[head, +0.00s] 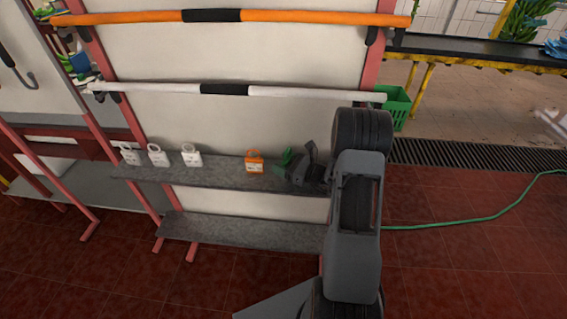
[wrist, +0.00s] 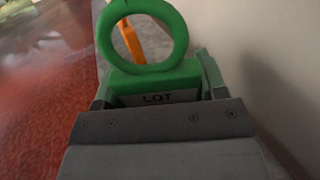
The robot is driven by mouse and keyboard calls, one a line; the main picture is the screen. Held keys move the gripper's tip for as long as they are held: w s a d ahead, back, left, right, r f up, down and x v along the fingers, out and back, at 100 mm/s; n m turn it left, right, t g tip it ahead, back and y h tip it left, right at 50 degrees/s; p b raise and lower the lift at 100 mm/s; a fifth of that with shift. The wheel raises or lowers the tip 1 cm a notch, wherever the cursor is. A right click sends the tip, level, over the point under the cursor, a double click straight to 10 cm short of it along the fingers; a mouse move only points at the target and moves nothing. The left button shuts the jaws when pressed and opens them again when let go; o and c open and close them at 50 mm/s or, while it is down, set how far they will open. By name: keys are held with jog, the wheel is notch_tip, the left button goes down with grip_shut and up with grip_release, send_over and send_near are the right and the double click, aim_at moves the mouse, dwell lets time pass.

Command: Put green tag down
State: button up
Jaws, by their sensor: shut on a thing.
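My gripper (wrist: 155,90) is shut on the tag's body, and the ring sticks out past the fingers. In the head view my gripper (head: 297,165) is at the right part of the upper grey shelf (head: 225,172), with a bit of green showing at its tip. An orange tag (head: 254,162) stands on the shelf just left of my gripper. I cannot tell whether the green tag touches the shelf.
Several white tags, such as this one (head: 192,155), stand at the shelf's left. The shelf is bare between them and the orange tag. A white bar (head: 290,92) and an orange bar (head: 300,18) run above. A lower shelf (head: 240,231) is empty. A green crate (head: 394,105) is behind right.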

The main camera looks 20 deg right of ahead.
jog(key=shift+f, duration=0.25)
jog(key=o, duration=0.9)
jog(key=shift+r, duration=0.1)
